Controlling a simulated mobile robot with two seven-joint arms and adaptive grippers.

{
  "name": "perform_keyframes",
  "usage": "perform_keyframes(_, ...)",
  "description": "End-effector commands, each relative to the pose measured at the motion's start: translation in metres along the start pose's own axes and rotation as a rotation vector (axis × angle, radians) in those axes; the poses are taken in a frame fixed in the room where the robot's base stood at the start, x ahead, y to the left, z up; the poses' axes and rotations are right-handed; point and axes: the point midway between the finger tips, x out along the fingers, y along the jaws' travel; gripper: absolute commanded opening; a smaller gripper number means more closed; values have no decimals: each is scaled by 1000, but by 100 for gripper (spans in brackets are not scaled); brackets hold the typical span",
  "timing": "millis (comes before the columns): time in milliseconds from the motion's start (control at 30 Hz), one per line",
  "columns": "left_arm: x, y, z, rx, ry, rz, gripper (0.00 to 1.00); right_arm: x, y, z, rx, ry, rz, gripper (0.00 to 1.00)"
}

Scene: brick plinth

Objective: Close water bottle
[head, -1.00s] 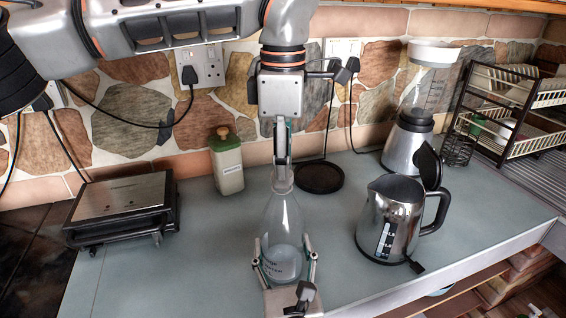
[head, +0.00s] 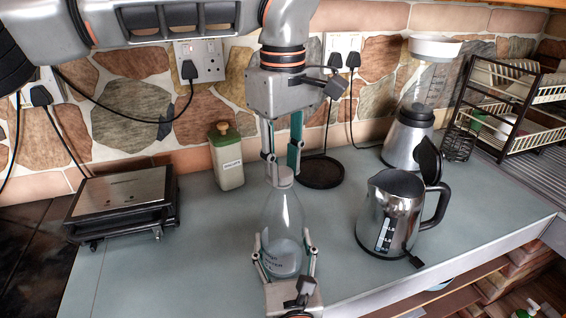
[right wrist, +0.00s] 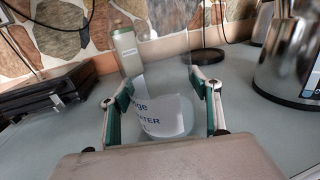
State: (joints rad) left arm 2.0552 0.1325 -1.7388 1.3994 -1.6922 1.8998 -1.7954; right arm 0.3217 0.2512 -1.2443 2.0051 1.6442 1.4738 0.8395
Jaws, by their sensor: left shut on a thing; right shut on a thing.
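A clear bottle (head: 283,218) with a printed label stands upright on the grey-blue counter. Its lower body also shows in the right wrist view (right wrist: 158,116). My right gripper (head: 284,250) is shut around the lower body, one finger on each side. A pale cap (head: 283,173) is at the top of the neck. My left gripper (head: 282,166) comes down from above and is shut on the cap, with its fingers on the left and right. I cannot tell how tightly the cap sits on the neck.
A steel kettle (head: 388,222) with its lid up stands to the right. A green-lidded canister (head: 227,158) and a black round base (head: 320,172) are behind. A sandwich press (head: 122,203) is at left, a blender (head: 410,135) and dish rack (head: 510,105) at back right.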

Motion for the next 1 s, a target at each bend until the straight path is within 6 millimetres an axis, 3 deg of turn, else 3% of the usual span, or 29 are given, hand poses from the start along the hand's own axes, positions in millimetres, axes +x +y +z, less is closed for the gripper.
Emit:
perform_keyframes(600,0,-1,0,1085,3,1,20,0,0,0,0,1,0,2)
perform_keyframes(767,0,-1,-1,1210,2,3,20,0,0,-1,0,1,0,2)
perform_keyframes(1000,0,-1,-1,1227,2,4,20,0,0,-1,0,2,0,2)
